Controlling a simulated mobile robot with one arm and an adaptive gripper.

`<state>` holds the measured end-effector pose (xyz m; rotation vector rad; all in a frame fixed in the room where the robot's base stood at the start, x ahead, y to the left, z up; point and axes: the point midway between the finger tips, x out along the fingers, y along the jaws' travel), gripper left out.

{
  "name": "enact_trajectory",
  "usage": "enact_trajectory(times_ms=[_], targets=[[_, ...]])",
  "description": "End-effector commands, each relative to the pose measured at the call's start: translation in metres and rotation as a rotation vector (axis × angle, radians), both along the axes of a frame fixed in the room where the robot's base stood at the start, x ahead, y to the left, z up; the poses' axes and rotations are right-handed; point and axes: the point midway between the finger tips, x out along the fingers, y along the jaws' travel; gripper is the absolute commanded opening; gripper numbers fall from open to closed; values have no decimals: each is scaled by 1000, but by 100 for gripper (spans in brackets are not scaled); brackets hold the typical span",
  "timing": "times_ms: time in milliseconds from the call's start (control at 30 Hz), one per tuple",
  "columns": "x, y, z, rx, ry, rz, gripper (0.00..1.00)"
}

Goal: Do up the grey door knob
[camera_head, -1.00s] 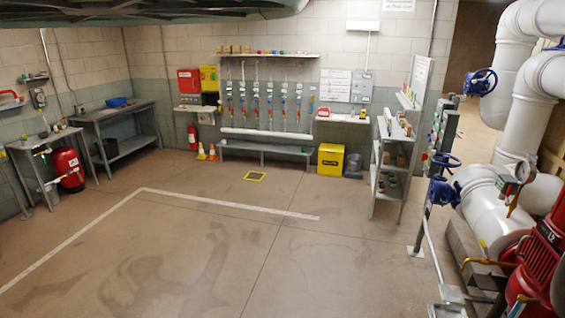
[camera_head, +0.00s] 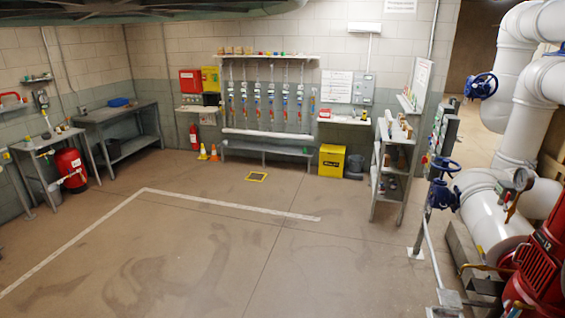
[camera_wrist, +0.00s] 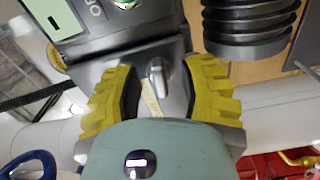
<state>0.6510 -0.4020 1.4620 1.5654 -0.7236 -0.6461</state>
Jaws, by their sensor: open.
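In the wrist view a small grey knob (camera_wrist: 160,72) stands on the face of a dark grey housing. A pale yellowish strip (camera_wrist: 153,103) lies just below it. My gripper (camera_wrist: 161,84) has two ribbed yellow fingers, spread apart, one to the left and one to the right of the knob. A gap shows between each finger and the knob, though I cannot tell the depth. Nothing is held. My gripper's pale green body hides the area below. I cannot pick out the knob or my gripper in the head view.
In the wrist view a panel with a light green display (camera_wrist: 55,15) is at upper left and a black ribbed cylinder (camera_wrist: 248,25) at upper right. In the head view large white pipes (camera_head: 520,110) and red machinery (camera_head: 538,265) line the right; the middle floor is clear.

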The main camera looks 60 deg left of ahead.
Motion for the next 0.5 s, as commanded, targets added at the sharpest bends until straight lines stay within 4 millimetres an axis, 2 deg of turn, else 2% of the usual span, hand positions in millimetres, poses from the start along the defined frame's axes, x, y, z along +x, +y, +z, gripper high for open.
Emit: enact_trajectory(times_ms=[400,433,500], targets=[[2,-3,0,-1,1,0,40],[2,-3,0,-1,1,0,45],[2,-3,0,-1,1,0,37]])
